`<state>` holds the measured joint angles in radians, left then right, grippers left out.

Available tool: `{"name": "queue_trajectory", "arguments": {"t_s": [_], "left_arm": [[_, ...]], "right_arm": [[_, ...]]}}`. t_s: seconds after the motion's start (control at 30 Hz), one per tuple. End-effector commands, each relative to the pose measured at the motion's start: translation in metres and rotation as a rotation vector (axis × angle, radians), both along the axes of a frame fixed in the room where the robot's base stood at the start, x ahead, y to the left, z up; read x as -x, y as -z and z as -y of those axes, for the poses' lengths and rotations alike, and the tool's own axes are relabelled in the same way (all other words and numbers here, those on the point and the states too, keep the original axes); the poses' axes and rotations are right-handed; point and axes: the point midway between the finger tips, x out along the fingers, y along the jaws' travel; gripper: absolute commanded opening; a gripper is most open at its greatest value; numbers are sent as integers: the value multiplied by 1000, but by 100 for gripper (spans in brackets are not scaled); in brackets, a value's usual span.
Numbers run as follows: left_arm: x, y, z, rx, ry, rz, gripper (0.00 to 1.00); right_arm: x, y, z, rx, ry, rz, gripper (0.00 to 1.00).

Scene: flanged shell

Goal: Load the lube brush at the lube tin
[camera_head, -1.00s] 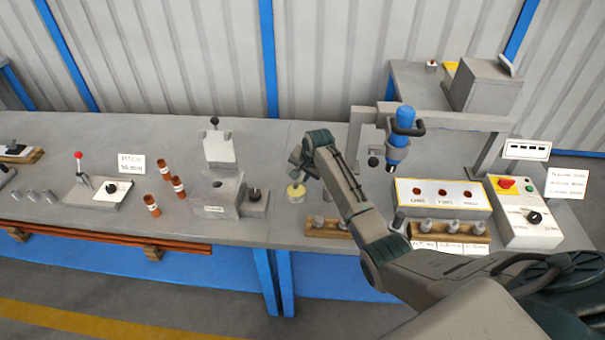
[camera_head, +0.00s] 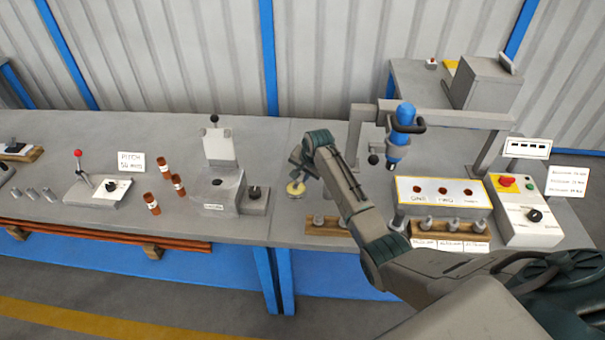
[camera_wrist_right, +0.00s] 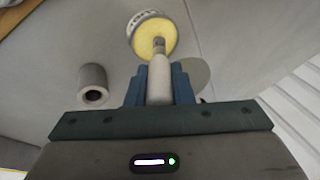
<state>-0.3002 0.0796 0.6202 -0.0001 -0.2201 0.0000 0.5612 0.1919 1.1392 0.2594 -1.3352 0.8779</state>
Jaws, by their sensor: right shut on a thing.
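The lube tin (camera_head: 296,189) is a small round tin with a yellow top, standing on the bench in the head view. In the right wrist view the tin (camera_wrist_right: 151,37) shows its yellow lube face and a white lettered side. My right gripper (camera_wrist_right: 159,84) is shut on the pale handle of the lube brush (camera_wrist_right: 160,75). The brush's darker tip overlaps the yellow face; I cannot tell how deep it reaches. In the head view the right gripper (camera_head: 301,164) is just above the tin, and the brush is mostly hidden. My left gripper is not in view.
A grey hollow cylinder (camera_wrist_right: 92,84) is close left of the gripper in the wrist view. In the head view a wooden rack (camera_head: 324,228) with grey pegs stands in front, a grey fixture (camera_head: 214,190) to the left, and a blue-headed press (camera_head: 402,135) to the right.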

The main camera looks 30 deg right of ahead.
Motion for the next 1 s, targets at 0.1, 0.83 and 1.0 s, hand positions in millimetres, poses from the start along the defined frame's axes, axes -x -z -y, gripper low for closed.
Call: {"name": "queue_trajectory", "arguments": {"t_s": [0.1, 0.83, 1.0], "left_arm": [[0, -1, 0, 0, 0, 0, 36], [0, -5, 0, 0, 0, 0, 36], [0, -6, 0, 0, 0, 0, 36]], "right_arm": [[0, 0, 0, 0, 0, 0, 0], [0, 1, 0, 0, 0, 0, 0], [0, 1, 0, 0, 0, 0, 0]]}}
